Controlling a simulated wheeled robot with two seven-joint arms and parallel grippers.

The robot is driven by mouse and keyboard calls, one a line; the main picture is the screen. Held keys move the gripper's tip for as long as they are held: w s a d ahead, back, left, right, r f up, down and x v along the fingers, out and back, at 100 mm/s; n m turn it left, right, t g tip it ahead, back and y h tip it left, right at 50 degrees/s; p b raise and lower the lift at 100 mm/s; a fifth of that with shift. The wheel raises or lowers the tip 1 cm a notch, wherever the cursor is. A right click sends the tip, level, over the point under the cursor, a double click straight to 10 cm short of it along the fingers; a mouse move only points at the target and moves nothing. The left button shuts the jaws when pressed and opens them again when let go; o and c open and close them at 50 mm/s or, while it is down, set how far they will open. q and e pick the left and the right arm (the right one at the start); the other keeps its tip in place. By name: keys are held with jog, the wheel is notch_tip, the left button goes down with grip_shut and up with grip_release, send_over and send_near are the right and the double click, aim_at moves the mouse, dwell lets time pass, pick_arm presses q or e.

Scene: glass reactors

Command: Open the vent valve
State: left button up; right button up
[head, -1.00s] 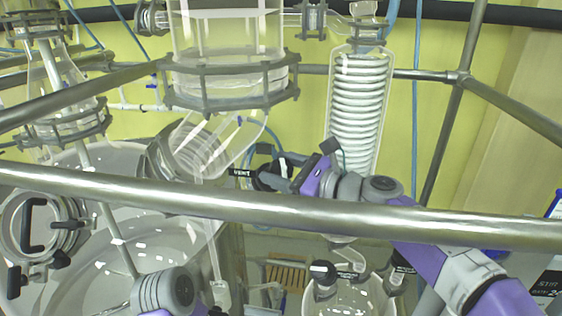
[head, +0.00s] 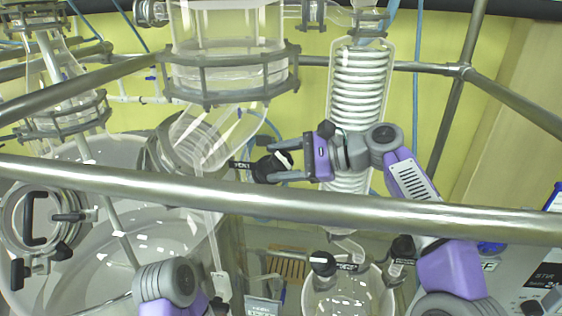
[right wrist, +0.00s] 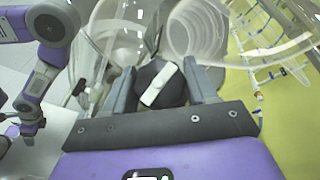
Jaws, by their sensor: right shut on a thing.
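The vent valve has a black knob (head: 266,168) beside a black "VENT" label (head: 241,165), below the glass vessel in the head view. In the right wrist view the knob (right wrist: 158,78) carries a white bar, which lies slanted between my fingers. My right gripper (head: 282,162) comes from the right and is shut on the knob, one finger on each side. It also shows in the right wrist view (right wrist: 163,86). My left arm is low in the head view, its gripper out of sight there. In the right wrist view my left gripper (right wrist: 27,124) is small at the left, its jaws unclear.
A steel rail (head: 330,212) crosses the head view in front of my right arm. A glass coil condenser (head: 358,85) stands behind my right gripper. A large glass vessel (head: 228,60) hangs above the valve. Two more black knobs (head: 322,263) (head: 402,248) sit lower down.

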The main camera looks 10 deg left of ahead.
dwell(0.6)
jog(key=o, duration=1)
